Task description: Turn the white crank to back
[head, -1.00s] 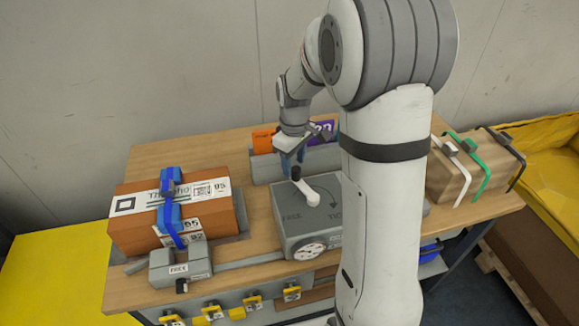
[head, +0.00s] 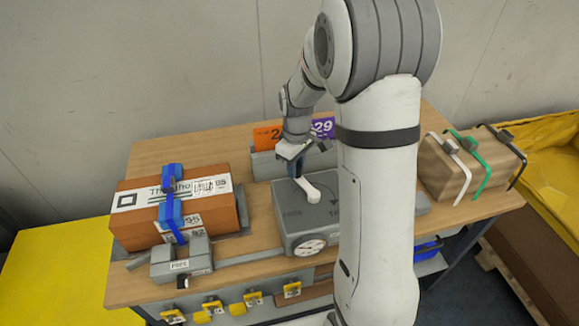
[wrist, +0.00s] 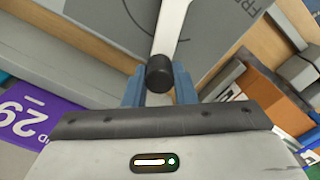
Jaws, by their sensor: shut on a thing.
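The white crank (head: 309,192) sits on top of a grey box (head: 297,218) with a dial on its front face. Its arm points from the pivot toward the back left of the box, and its black knob (wrist: 160,74) shows in the wrist view. My gripper (head: 296,172) is over the knob end of the crank. In the wrist view the blue fingers of my gripper (wrist: 158,88) are on both sides of the knob, shut on it. Lettering and a curved arrow are marked on the box top, partly unreadable.
A strapped brown parcel (head: 215,195) with labels lies at the left, beside a grey clamp block (head: 181,262). Orange (head: 268,135) and purple (head: 322,127) cards stand behind the box. A parcel with straps (head: 440,180) lies at the right. The wooden table's (head: 185,147) back left is bare.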

